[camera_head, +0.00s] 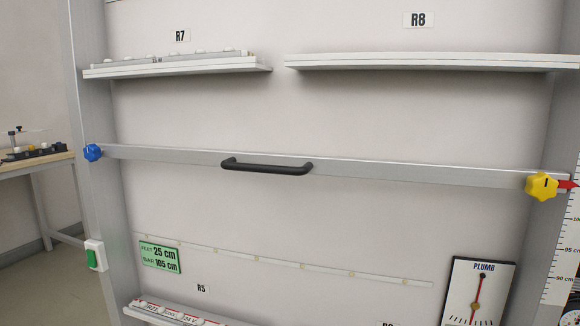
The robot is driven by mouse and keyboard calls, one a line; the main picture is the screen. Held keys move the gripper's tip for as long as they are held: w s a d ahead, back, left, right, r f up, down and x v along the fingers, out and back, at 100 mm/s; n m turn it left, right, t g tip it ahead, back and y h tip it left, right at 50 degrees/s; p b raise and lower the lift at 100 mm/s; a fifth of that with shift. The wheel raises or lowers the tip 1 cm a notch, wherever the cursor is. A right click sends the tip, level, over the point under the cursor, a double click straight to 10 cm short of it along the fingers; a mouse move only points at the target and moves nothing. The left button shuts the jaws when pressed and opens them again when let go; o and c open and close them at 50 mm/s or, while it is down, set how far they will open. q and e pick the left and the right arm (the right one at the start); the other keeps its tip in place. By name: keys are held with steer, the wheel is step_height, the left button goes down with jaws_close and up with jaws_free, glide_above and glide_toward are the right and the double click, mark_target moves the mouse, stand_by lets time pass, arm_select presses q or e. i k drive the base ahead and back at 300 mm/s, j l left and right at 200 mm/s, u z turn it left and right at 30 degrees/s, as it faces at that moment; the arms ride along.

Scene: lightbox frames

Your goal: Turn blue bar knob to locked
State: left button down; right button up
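The blue bar knob (93,152) is a small lobed knob at the left end of the grey horizontal bar (400,174), on the left upright. Its lock marking is too small to read. A yellow star-shaped knob (541,186) with a dark mark sits at the bar's right end. A black handle (266,167) is fixed on the bar left of its middle. Neither of my grippers is in view, and nothing touches the blue knob.
Shelves R7 (180,66) and R8 (430,61) are above the bar. A green switch (93,258) is on the left upright below the knob. A workbench (38,161) stands at the far left. A plumb gauge (478,290) is at the lower right.

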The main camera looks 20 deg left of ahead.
mark_target(92, 152)
steer(key=u, duration=1.65)
steer(key=i+j+u, duration=0.15)
steer(key=i+j, duration=0.55)
